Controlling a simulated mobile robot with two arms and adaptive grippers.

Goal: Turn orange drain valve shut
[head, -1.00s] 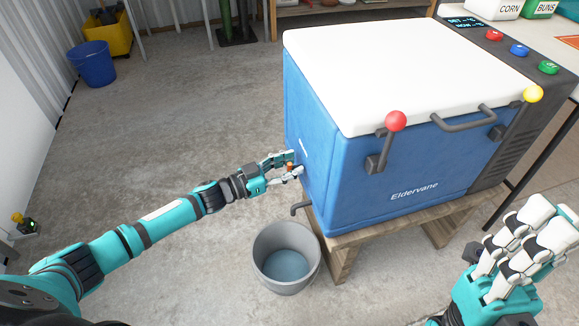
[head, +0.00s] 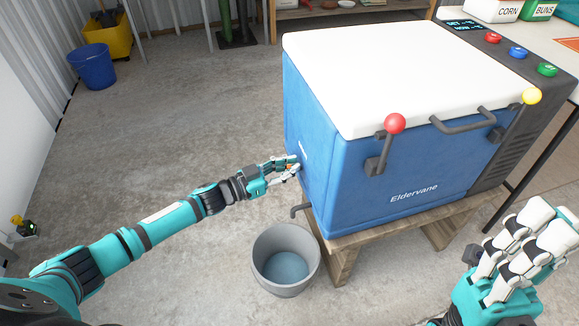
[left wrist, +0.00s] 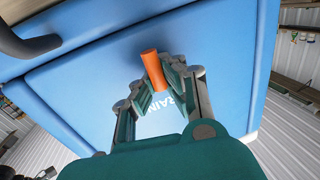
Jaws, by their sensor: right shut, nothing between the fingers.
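The orange drain valve handle (left wrist: 154,70) is a short bar on the blue side panel of the cooler (head: 400,165). In the left wrist view it sits tilted between the two fingers of my left gripper (left wrist: 158,88). The fingers are close on both sides of it; whether they press on it I cannot tell. In the head view my left gripper (head: 296,166) is at the cooler's left side and mostly hides the handle. A dark drain spout (head: 298,210) sticks out below. My right gripper (head: 522,240) is shut and empty at the lower right, away from the cooler.
A grey bucket (head: 286,233) stands on the floor below the spout. The cooler rests on a wooden stand (head: 347,250). Red (head: 394,123) and yellow (head: 531,96) knobbed levers stick out from its front.

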